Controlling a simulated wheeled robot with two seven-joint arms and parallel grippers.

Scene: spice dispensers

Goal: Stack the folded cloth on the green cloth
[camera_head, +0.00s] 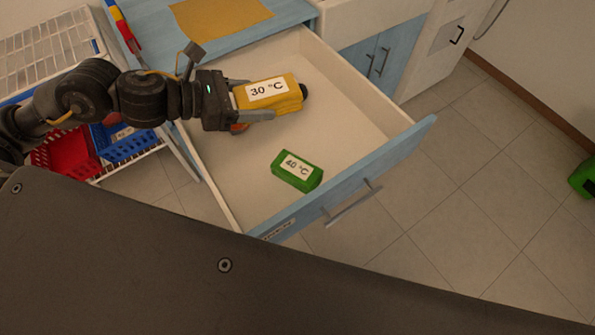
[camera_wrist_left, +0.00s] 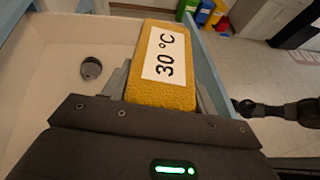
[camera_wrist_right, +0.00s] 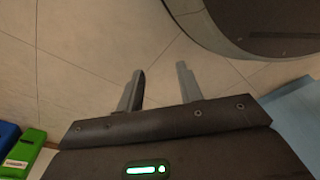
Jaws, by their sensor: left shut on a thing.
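The folded cloth (camera_head: 283,95) is yellow with a white "30 °C" label. My left gripper (camera_head: 258,98) is shut on it and holds it over the far left part of the open drawer (camera_head: 340,125). The cloth also shows between the fingers in the left wrist view (camera_wrist_left: 160,85). The green cloth (camera_head: 297,171), labelled "40 °C", lies on the drawer floor near the front panel, nearer the camera and apart from the yellow cloth. My right gripper (camera_wrist_right: 160,88) shows only in the right wrist view, open and empty above the tiled floor.
The drawer has raised walls and a blue front (camera_head: 350,190) with a handle. A dark round object (camera_wrist_left: 91,68) sits in the drawer. Red (camera_head: 66,152) and blue baskets (camera_head: 125,140) stand at left. A yellow mat (camera_head: 222,17) lies on the blue counter. The drawer's middle is clear.

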